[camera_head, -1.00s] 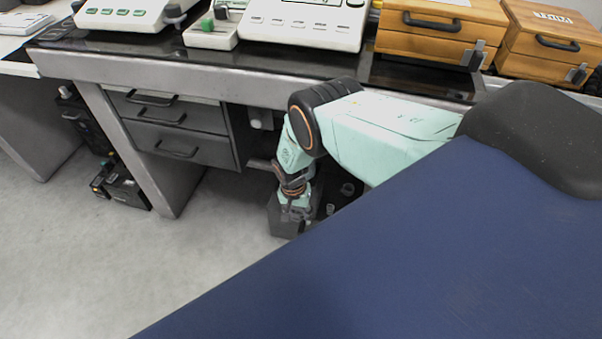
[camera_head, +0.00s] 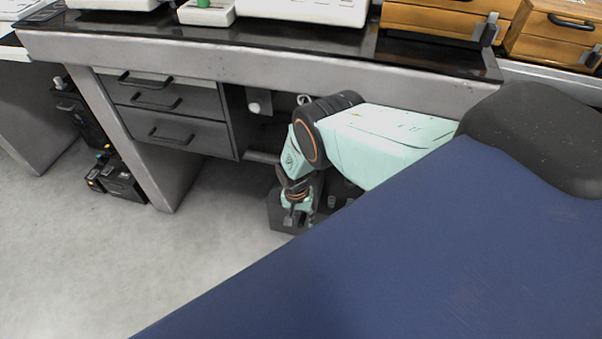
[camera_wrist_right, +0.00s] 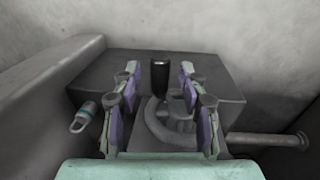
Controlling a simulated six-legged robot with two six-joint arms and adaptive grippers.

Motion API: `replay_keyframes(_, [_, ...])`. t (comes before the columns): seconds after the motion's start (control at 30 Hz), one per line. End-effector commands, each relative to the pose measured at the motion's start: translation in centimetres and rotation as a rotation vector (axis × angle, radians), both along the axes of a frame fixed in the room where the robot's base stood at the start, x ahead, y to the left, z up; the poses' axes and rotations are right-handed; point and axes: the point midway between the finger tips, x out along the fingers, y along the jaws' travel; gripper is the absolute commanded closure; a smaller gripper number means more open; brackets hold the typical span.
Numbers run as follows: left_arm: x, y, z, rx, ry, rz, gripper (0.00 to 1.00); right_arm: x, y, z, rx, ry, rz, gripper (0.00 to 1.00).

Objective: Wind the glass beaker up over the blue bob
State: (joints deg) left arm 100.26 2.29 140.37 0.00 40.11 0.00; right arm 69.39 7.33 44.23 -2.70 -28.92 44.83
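My right gripper (camera_head: 294,217) reaches down beside a dark box (camera_head: 283,208) under the table's front edge. In the right wrist view the gripper (camera_wrist_right: 160,88) is open, with its finger pads apart to left and right. An upright black cylindrical knob (camera_wrist_right: 160,72) shows in the gap between the fingers, with clear space on both sides. A grey curved part (camera_wrist_right: 158,122) lies below it and runs toward a rod (camera_wrist_right: 265,139) at the right. I cannot make out the glass beaker or the blue bob in either view. My left gripper is not in view.
The table (camera_head: 200,50) overhangs the work area, with grey drawers (camera_head: 165,105) left of my arm. A small ringed fitting (camera_wrist_right: 83,116) sits at the left in the wrist view. Dark cases (camera_head: 122,183) stand on the floor; the floor in front is clear.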

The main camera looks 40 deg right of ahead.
Motion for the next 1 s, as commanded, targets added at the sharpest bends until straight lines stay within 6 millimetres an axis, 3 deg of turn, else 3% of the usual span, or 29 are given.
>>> replay_keyframes(0.47, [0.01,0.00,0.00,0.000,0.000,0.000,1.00,0.01,0.00,0.01,0.000,0.000,0.000,1.00])
replay_keyframes(1.0, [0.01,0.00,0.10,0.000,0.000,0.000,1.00,0.01,-0.02,-0.04,0.021,-0.026,0.000,1.00])
